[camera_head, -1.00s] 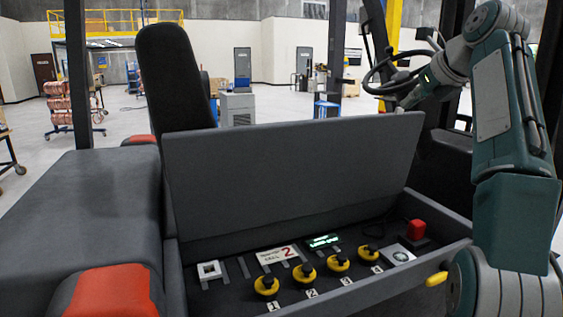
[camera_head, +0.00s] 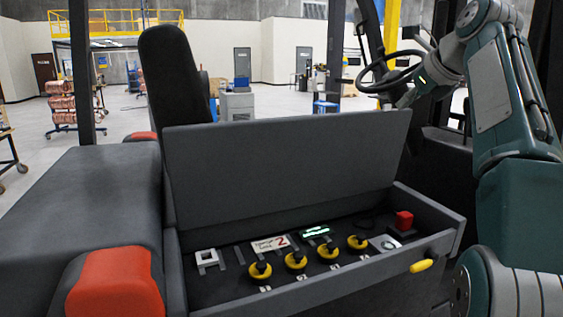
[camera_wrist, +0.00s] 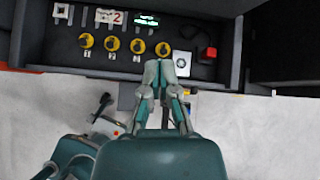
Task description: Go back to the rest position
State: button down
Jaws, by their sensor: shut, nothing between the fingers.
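My gripper (camera_wrist: 166,72) shows in the wrist view with its fingertips together and nothing between them. In that picture its tips lie just below the rightmost yellow knob (camera_wrist: 163,49) of the control panel; I cannot tell the height between them. The open panel box holds several yellow knobs (camera_head: 296,262), a red button (camera_head: 404,220), a lit green display (camera_head: 316,231) and a label with a red 2 (camera_head: 270,244).
The raised grey lid (camera_head: 285,160) stands behind the panel. A black seat (camera_head: 175,75) and a steering wheel (camera_head: 385,72) stand behind. The hall floor (camera_head: 120,118) at the left is largely open.

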jog(key=s+a+f+n+g+h, duration=0.2)
jog(key=s+a+f+n, duration=0.4)
jog(key=s+f+n, duration=0.55)
jog(key=s+a+f+n+g+h, duration=0.1)
jog(key=s+a+f+n, duration=0.1)
jog(key=s+f+n, duration=1.5)
jog(key=s+f, duration=0.3)
jog(key=f, duration=0.3)
jog(key=shift+s+a+n, duration=0.35)
jog(key=shift+s, duration=0.1)
